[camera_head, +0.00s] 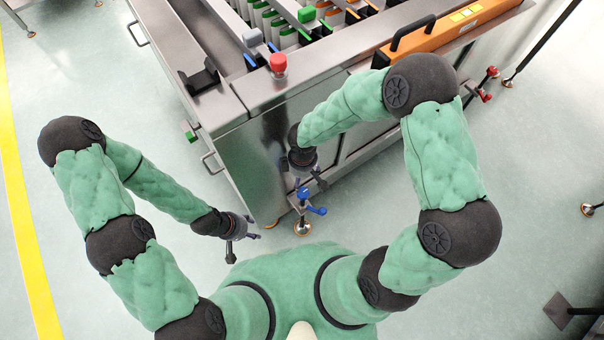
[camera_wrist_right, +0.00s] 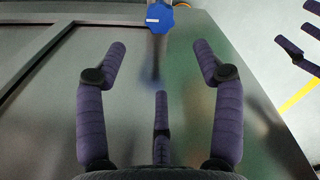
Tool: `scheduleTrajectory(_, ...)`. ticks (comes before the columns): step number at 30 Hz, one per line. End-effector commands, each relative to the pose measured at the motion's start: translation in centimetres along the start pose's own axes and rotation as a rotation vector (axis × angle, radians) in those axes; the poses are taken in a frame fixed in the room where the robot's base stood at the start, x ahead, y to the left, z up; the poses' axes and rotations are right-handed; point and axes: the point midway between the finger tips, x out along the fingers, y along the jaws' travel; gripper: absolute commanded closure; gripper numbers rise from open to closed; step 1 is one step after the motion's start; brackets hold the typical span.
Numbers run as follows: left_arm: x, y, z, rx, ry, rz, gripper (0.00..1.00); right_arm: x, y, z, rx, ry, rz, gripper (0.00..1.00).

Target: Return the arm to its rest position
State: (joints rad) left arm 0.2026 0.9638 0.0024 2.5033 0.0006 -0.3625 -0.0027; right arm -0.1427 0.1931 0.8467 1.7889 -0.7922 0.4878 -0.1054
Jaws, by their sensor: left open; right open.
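My left gripper (camera_head: 241,236) hangs open and empty over the floor, left of my body, in the head view. My right gripper (camera_head: 305,180) is open and empty beside the front side of the steel machine (camera_head: 250,140), pointing down in the head view. In the right wrist view its spread fingers (camera_wrist_right: 160,70) face the machine's flat metal panel (camera_wrist_right: 130,90), with nothing between them. My right arm is raised and bent at the elbow, and my left arm is bent out to the left.
A blue knob (camera_head: 304,193) sits close below my right gripper, also in the right wrist view (camera_wrist_right: 159,18). A red button (camera_head: 278,62) stands on the machine's corner. An orange cover with black handle (camera_head: 440,40) lies on top. Open floor (camera_head: 110,270) is at left.

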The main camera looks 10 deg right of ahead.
Motion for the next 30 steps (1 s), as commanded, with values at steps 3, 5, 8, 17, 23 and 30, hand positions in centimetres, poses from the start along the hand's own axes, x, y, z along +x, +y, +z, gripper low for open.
scheduleTrajectory(3,0.0,0.0,0.0,0.000,0.000,0.000,0.49,0.0,0.0,0.0,0.000,0.000,0.000,0.32)
scheduleTrajectory(5,0.0,0.0,0.0,0.000,0.000,0.000,0.49,0.0,0.0,0.0,0.000,0.000,0.000,0.32)
scheduleTrajectory(8,0.0,0.0,0.0,0.000,0.000,0.000,0.49,0.0,0.0,0.0,0.000,0.000,0.000,0.32)
scheduleTrajectory(17,-1.6,0.6,0.1,0.000,0.000,0.000,0.49,0.7,-3.0,0.3,0.172,0.059,-0.135,0.32)
scheduleTrajectory(23,-3.6,1.3,0.1,0.000,0.000,0.000,0.49,1.3,-6.2,0.6,0.484,0.135,-0.282,0.32)
scheduleTrajectory(30,-5.8,2.1,0.2,0.000,0.000,0.000,0.49,1.9,-8.2,2.2,0.886,0.171,-0.350,0.32)
